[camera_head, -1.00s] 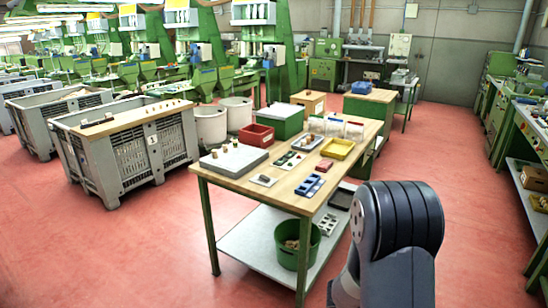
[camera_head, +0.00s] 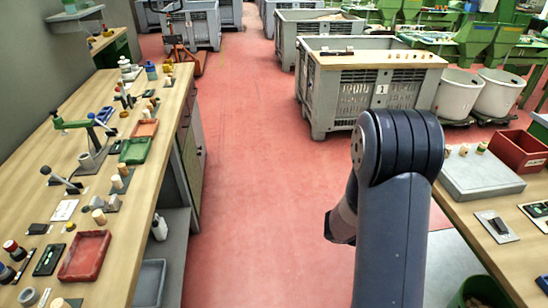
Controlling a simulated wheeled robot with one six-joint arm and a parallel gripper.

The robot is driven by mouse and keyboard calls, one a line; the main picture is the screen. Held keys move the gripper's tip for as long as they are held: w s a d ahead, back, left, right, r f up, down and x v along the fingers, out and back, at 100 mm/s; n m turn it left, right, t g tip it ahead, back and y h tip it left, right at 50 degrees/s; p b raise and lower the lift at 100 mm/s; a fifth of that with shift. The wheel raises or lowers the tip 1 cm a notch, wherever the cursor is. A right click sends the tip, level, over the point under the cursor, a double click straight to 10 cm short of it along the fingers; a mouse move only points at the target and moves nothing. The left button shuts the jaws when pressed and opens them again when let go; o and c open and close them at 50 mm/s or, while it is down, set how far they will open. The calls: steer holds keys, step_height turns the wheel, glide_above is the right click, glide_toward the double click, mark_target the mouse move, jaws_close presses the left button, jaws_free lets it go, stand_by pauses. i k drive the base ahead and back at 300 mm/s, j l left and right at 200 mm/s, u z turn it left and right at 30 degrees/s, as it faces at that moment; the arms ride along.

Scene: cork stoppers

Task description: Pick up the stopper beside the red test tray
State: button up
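A shallow red tray (camera_head: 85,256) lies near the front edge of the long wooden workbench at the left. A pale cork stopper (camera_head: 99,217) stands just behind its right end. Another cork-coloured piece (camera_head: 58,303) is at the bottom edge of the picture, in front of the tray, partly cut off. I cannot tell which of the two is meant. My arm rises in the right half of the view, over the aisle and well apart from the bench. My gripper cannot be made out.
The workbench (camera_head: 137,228) also carries a green lever tool (camera_head: 84,128), a green tray (camera_head: 135,151), an orange tray (camera_head: 145,128) and several small items. A red-floored aisle (camera_head: 250,200) is free. At right stand a table with a grey slab (camera_head: 482,176), a red bin (camera_head: 520,152) and a grey crate (camera_head: 368,85).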

mark_target(98, 217)
steer(key=i+u, duration=0.15)
steer(key=u, duration=0.3)
steer(key=i+u, duration=0.2)
steer(key=u, duration=0.3)
steer(key=i+u, duration=0.15)
steer(key=u, duration=0.3)
steer(key=i+l+u, duration=0.15)
steer(key=u, duration=0.3)
steer(key=i+u, duration=0.15)
steer(key=u, duration=0.25)
steer(key=i+l+u, duration=0.1)
steer(key=u, duration=0.25)
steer(key=i+l+u, duration=0.15)
steer(key=u, duration=0.25)
steer(key=i+l+u, duration=0.15)
steer(key=u, duration=0.2)
steer(key=i+l, duration=0.05)
